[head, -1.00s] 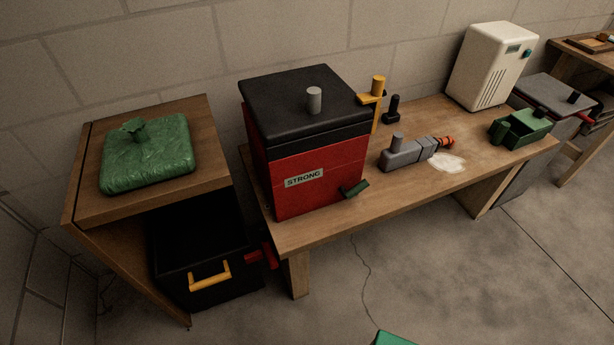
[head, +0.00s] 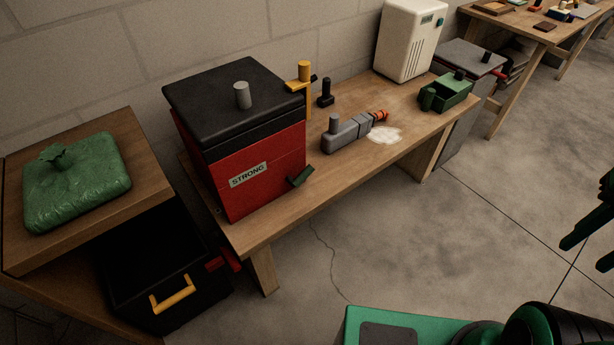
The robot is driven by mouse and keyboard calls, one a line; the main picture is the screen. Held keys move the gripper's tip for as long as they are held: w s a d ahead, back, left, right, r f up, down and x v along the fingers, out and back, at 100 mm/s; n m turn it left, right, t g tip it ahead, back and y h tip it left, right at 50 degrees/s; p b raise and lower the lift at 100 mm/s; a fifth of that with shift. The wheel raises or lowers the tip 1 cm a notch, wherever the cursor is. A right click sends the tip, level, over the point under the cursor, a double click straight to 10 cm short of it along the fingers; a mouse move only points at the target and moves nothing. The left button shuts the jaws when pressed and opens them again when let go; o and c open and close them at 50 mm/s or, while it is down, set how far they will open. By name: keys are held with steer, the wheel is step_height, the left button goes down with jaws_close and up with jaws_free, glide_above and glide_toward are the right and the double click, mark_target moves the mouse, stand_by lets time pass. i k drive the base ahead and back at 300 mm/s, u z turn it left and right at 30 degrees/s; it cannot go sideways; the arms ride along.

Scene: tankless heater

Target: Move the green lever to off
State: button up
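A small dark green lever (head: 300,177) sticks out low on the right part of the front of a red box (head: 255,177) labelled STRONG, with a black lid. The lever slants up to the right. A white upright unit (head: 405,42) at the back of the bench has a small green knob (head: 440,21) on its front. My gripper (head: 584,254) is at the right edge, partly cut off, over the floor and well apart from the lever and the white unit. Its two dark fingers look spread, with nothing seen between them.
Floor before the bench is clear.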

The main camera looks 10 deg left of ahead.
mark_target(297, 182)
steer(key=u, duration=1.05)
steer(key=k, duration=0.9)
steer(key=z, duration=0.7)
steer(key=i, duration=0.5)
steer(key=u, duration=0.1)
